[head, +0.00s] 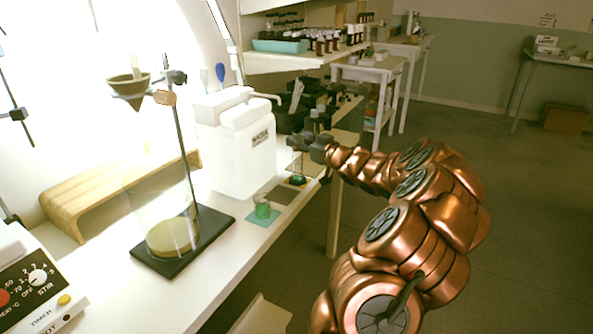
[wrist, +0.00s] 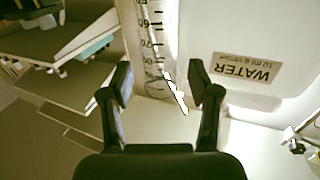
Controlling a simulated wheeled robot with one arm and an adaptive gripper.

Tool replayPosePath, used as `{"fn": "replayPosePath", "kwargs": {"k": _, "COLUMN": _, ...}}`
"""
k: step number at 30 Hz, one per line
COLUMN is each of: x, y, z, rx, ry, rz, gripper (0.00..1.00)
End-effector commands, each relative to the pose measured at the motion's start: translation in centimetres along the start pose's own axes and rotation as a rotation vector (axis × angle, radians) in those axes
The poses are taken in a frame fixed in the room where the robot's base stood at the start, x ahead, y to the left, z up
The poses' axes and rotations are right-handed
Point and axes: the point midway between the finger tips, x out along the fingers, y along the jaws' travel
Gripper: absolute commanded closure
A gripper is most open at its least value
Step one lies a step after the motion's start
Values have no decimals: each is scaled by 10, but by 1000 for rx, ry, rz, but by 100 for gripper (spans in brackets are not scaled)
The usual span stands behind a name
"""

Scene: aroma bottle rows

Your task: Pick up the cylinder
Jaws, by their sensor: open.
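A clear graduated cylinder (wrist: 152,40) with dark scale marks shows at the top middle of the wrist view. It lies in line with the gap between my fingertips; whether it is between them or beyond them I cannot tell. My gripper (wrist: 160,78) is open, with one dark finger on each side of the picture's middle. In the head view my gripper (head: 302,142) is at the bench's right edge, right of the white water container (head: 245,150). I cannot make out the cylinder clearly in the head view.
The container's WATER label (wrist: 247,68) appears upside down in the wrist view. Small glassware with green contents (head: 263,209) stands on the bench front. A black stand base (head: 170,265) holds a large glass vessel. Shelves (head: 300,60) are behind.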

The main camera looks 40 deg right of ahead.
Motion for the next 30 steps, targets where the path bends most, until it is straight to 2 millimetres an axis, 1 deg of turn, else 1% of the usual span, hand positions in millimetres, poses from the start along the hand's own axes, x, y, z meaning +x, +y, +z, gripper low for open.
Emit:
{"fn": "replayPosePath", "kwargs": {"k": 1, "x": 5, "y": -1, "z": 1, "rx": 0, "ry": -1, "rz": -2, "gripper": 39}}
{"fn": "replayPosePath", "kwargs": {"k": 4, "x": 11, "y": -1, "z": 1, "rx": 0, "ry": -1, "rz": -2, "gripper": 39}}
{"fn": "replayPosePath", "kwargs": {"k": 14, "x": 13, "y": 0, "z": 0, "rx": 0, "ry": -1, "rz": 0, "gripper": 39}}
{"fn": "replayPosePath", "kwargs": {"k": 30, "x": 13, "y": 0, "z": 0, "rx": 0, "ry": 0, "rz": 0, "gripper": 94}}
